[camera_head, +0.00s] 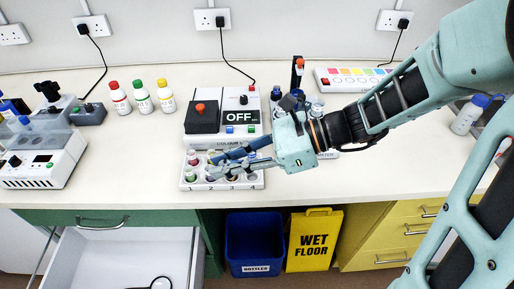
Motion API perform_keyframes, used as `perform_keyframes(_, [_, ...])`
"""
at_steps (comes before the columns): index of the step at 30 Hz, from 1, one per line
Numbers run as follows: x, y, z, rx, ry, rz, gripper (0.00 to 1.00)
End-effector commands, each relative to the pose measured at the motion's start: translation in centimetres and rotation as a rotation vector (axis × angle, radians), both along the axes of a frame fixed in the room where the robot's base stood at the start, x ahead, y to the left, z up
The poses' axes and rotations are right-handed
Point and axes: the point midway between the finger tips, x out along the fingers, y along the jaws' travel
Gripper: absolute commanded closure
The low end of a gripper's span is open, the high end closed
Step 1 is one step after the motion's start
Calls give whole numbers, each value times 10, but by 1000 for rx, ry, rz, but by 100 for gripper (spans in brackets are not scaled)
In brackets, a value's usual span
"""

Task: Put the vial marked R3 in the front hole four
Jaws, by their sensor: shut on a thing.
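A white vial rack (257,185) stands at the front edge of the bench, with numbers along its front; 1, 2 and 3 are readable. Several vials with coloured tops are in it, and their marks are too small to read, so I cannot tell which is R3. My gripper (214,167) reaches in from the right, low over the rack, its fingers closed on a vial that they largely hide. I cannot tell whether this vial is seated in a hole or lifted. The fingers and wrist partly cover the right side of the rack, including the area of front hole four.
Red, green and yellow capped bottles (143,98) stand behind left, with a white machine (42,160) at far left. Another holder with blue-capped vials is partly behind my wrist. An open drawer (125,255) lies below.

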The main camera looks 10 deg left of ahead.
Motion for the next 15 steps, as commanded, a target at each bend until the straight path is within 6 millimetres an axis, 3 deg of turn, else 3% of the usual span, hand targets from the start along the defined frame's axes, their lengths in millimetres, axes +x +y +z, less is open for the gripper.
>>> perform_keyframes(9, [56,-19,-30,1,3,-1,96])
perform_keyframes(15, [78,-26,-59,0,3,-1,96])
